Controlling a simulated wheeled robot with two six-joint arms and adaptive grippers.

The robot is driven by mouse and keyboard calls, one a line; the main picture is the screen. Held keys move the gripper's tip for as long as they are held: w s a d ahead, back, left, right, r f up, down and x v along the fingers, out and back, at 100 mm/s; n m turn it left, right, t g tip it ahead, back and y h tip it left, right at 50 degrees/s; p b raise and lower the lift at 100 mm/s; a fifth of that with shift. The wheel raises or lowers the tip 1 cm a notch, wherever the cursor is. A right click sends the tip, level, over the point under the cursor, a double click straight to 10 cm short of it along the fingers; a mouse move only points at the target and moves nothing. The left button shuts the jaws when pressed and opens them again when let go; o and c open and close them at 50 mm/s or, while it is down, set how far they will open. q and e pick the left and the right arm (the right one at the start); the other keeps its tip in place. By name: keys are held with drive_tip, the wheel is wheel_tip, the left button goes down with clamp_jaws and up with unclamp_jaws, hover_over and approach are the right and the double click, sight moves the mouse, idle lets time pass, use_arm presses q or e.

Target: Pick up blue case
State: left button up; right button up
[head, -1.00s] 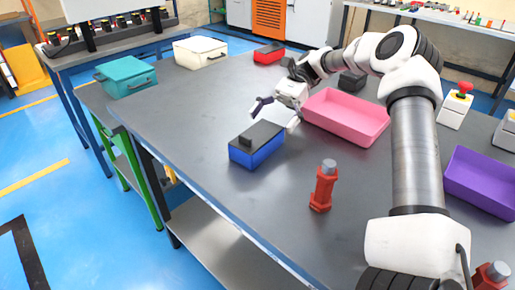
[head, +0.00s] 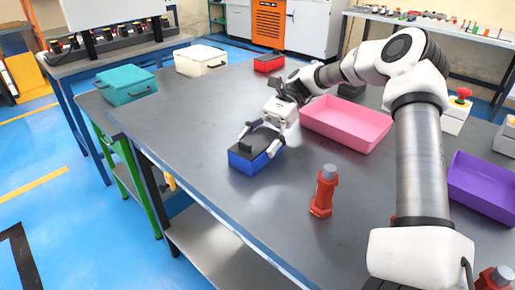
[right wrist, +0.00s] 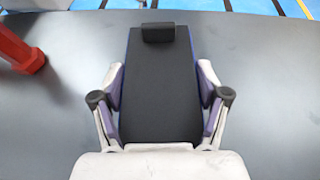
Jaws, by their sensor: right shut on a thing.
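The blue case (head: 246,160) has a black top with a small raised black block at one end. It stands on the grey table (head: 200,120) left of the middle. In the right wrist view the case (right wrist: 160,90) lies lengthwise between the fingers, its black top facing the camera. My right gripper (head: 260,140) is shut on the case, one finger on each long side. The gripper's two fingers also show in the right wrist view (right wrist: 160,105). The case appears to rest on the table. My left gripper is not in view.
A red bottle-like part (head: 323,190) stands in front and to the right of the case. A pink tray (head: 345,122) lies behind right, a purple tray (head: 482,183) at far right. Teal (head: 128,82) and cream (head: 201,58) boxes stand at the back left. The table's left edge is close to the case.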

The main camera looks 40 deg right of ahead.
sight(258, 139)
drive_tip(key=shift+r+p, duration=0.35)
drive_tip(key=shift+r, duration=1.25)
drive_tip(key=shift+a+r, duration=0.15)
drive_tip(key=shift+r, duration=0.05)
drive_tip(key=a, duration=0.5)
drive_tip(key=s+a+r, duration=0.1)
drive_tip(key=a, duration=0.4)
drive_tip(key=a+p, duration=0.1)
drive_tip(key=a, duration=0.4)
drive_tip(key=shift+s+a+r, duration=0.15)
drive_tip(key=shift+a, duration=0.1)
drive_tip(key=shift+a, duration=0.15)
